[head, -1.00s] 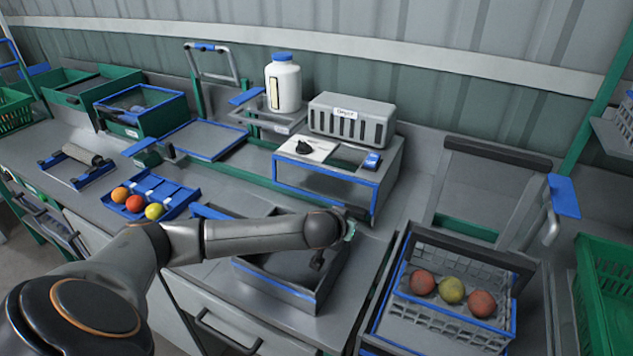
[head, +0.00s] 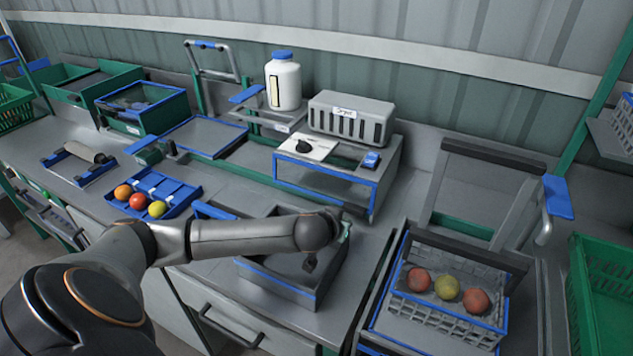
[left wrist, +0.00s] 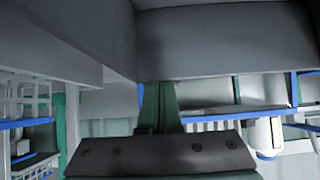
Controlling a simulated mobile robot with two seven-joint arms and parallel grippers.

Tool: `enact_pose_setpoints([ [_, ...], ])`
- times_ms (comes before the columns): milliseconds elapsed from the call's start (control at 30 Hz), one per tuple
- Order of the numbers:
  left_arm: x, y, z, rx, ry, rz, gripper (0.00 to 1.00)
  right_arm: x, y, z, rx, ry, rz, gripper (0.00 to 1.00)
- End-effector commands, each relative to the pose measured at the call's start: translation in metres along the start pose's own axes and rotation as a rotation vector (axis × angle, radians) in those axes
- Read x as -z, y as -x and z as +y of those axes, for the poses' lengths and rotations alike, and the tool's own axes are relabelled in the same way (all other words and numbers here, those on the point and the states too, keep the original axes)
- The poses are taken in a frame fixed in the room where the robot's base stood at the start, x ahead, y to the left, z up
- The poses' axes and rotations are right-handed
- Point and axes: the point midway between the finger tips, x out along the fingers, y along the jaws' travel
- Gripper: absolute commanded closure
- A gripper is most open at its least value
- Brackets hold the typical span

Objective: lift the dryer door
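The dryer (head: 341,116) is a grey slotted box on a grey blue-trimmed cabinet with a dial on top, at the back middle of the bench in the head view. The clear blue-framed door (head: 322,181) on the cabinet front looks down and closed. My left arm reaches across the bench in front of it. My left gripper (head: 310,262) seems to hang over the grey tray, apart from the door; its fingers are mostly hidden. My right gripper is out of view.
A grey tray (head: 278,288) lies below my left wrist. A blue tray with tomatoes (head: 178,199) is at left. A white bottle (head: 283,83) stands behind, left of the dryer. At right is a grey crate (head: 440,309) with tomatoes under a raised frame.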

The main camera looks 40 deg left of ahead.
Motion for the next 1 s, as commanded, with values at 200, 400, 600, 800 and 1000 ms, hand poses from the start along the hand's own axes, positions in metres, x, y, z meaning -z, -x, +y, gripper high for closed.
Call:
enact_pose_setpoints([
  [200, -0.007, 0.011, 0.002, -0.003, -0.002, -0.022, 1.00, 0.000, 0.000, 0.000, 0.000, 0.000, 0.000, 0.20],
  [400, -0.004, 0.019, 0.001, -0.002, -0.003, -0.019, 1.00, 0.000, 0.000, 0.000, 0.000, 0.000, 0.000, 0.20],
  [600, 0.000, 0.022, 0.001, -0.002, -0.003, -0.014, 1.00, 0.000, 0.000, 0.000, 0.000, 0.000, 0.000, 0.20],
  [800, 0.007, 0.029, 0.001, -0.002, -0.001, -0.009, 1.00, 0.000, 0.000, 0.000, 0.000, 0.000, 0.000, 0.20],
  [1000, 0.015, 0.037, 0.000, -0.001, -0.001, -0.006, 1.00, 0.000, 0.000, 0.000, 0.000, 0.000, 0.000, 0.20],
])
